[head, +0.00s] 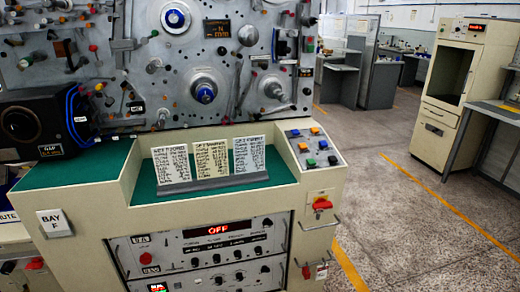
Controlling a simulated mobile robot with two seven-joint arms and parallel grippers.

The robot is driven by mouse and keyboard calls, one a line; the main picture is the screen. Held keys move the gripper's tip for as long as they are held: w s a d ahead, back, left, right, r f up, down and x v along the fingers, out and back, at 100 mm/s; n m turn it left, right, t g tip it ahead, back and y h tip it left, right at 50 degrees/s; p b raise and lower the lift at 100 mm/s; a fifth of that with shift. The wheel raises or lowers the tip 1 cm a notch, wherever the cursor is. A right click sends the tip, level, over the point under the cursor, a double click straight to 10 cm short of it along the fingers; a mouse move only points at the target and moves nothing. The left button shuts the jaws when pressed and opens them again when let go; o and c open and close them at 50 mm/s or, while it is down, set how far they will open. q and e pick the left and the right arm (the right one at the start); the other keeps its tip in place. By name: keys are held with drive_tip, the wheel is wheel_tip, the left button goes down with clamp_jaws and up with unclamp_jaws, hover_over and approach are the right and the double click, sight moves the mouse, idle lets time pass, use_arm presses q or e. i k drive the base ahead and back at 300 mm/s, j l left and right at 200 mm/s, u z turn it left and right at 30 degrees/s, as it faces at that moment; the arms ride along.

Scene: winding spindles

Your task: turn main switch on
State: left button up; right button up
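A black display (217,230) on the console's front panel shows OFF in red. A second red part (321,272) sits lower on the same right side, beside a metal handle. Neither of my grippers is in view.
The console's green top holds three printed cards (210,160). A panel with spindles (205,92) and knobs rises behind it. A cream cabinet (450,85) stands at the right. The speckled floor (400,215) with yellow lines is clear right of the console.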

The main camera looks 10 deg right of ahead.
sight(321, 204)
drive_tip(key=i+l, duration=0.2)
drive_tip(key=i, duration=0.2)
drive_tip(key=i+l+z, duration=0.1)
drive_tip(key=i, duration=0.3)
drive_tip(key=i+l, duration=0.2)
drive_tip(key=i, duration=0.15)
